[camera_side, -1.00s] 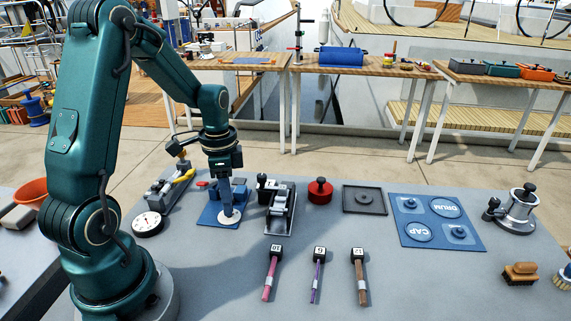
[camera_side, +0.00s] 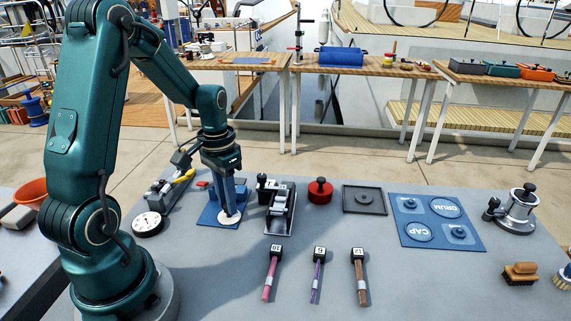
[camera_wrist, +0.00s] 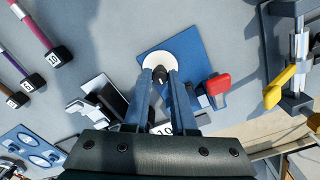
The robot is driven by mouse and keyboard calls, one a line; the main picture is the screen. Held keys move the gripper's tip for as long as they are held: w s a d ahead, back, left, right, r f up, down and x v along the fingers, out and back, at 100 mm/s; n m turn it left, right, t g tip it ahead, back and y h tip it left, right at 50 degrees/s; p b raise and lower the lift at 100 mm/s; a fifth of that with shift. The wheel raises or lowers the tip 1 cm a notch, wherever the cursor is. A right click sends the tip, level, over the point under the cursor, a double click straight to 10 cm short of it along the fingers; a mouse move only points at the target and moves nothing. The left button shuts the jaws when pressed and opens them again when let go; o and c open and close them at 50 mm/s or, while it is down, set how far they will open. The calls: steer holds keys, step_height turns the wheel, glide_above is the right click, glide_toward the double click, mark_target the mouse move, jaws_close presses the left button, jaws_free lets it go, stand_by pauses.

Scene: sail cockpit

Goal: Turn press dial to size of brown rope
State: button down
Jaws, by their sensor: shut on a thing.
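The press dial is a white disc (camera_side: 229,221) with a black knob (camera_wrist: 159,74) on a blue base plate (camera_wrist: 193,45). My gripper (camera_side: 229,208) points down over it, with its two blue fingers shut on the knob, one on each side. A small tag reading 10 (camera_wrist: 163,128) shows between the fingers in the wrist view. The brown rope (camera_side: 361,283) lies on the bench at the front with a tag that appears to read 12. The pink rope (camera_side: 270,280), tagged 10, and the thin purple rope (camera_side: 316,282) lie to its left. The dial's own markings are too small to read.
A grey metal press (camera_side: 281,207) stands just right of the dial. A lever tool with a yellow handle (camera_side: 182,176) and a round gauge (camera_side: 148,223) are to its left. A red lever (camera_wrist: 216,84) is close beside my fingers. A red knob (camera_side: 320,190) stands farther right.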

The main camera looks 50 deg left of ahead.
steer(key=n, duration=0.5)
steer(key=shift+n, duration=0.3)
steer(key=n, duration=0.4)
steer(key=shift+n, duration=0.3)
steer(key=c, duration=0.7)
jaws_free()
steer(key=shift+r, duration=0.1)
steer(key=shift+s+r, duration=0.1)
steer(key=shift+r, duration=2.4)
